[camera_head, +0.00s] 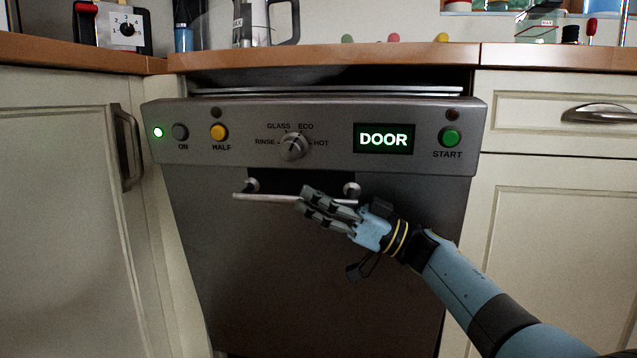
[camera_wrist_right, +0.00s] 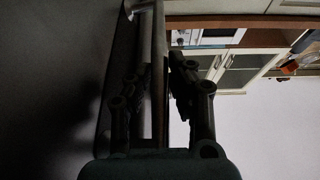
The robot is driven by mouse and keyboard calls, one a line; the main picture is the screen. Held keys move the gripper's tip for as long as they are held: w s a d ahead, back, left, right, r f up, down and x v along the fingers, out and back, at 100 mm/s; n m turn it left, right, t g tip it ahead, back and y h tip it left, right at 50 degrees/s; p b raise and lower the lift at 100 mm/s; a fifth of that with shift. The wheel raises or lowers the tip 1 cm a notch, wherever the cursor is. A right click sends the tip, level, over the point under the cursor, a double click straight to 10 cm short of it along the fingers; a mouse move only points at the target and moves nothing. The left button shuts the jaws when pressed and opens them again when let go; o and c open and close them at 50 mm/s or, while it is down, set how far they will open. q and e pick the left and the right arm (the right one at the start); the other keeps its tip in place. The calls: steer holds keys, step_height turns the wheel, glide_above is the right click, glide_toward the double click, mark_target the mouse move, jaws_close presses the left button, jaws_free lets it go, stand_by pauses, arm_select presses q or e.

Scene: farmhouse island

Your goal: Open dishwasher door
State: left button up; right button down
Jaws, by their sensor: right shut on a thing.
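The dishwasher door (camera_head: 300,270) is dark grey steel with a control panel (camera_head: 320,120) along its top. The display reads DOOR. The door leans outward at the top, slightly ajar, with a gap below the worktop. My right gripper (camera_head: 308,203) is shut on the bar handle (camera_head: 262,197) below the panel, near the bar's middle. In the right wrist view the handle (camera_wrist_right: 158,75) runs between the two fingers (camera_wrist_right: 152,100). The part of the handle behind the fingers is hidden in the head view. My left gripper is not in view.
A wooden worktop (camera_head: 400,57) runs above, with a metal jug (camera_head: 262,24) and other items. Cream cabinets flank the dishwasher: one at left (camera_head: 70,210) with a vertical handle (camera_head: 127,147), and a drawer (camera_head: 540,112) at right. The space before the door's lower left looks clear.

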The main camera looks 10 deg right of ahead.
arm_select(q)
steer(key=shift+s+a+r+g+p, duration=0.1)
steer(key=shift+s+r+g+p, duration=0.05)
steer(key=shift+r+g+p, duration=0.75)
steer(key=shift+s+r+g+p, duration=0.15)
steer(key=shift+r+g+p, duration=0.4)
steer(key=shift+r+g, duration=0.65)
arm_select(e)
steer(key=s+a+f+n+g, duration=0.1)
steer(key=s+a+f+n, duration=0.1)
steer(key=s+f, duration=0.4)
steer(key=s+a+f+n+g, duration=0.1)
steer(key=s+a+f+n, duration=0.2)
steer(key=s, duration=0.9)
steer(key=shift+s+a+f+g, duration=0.4)
steer(key=shift+a+f, duration=0.1)
steer(key=shift+f, duration=0.9)
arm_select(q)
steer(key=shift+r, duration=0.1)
arm_select(e)
steer(key=c, duration=1.2)
jaws_free()
steer(key=shift+w, duration=0.1)
steer(key=v, duration=1.2)
steer(key=shift+f, duration=0.25)
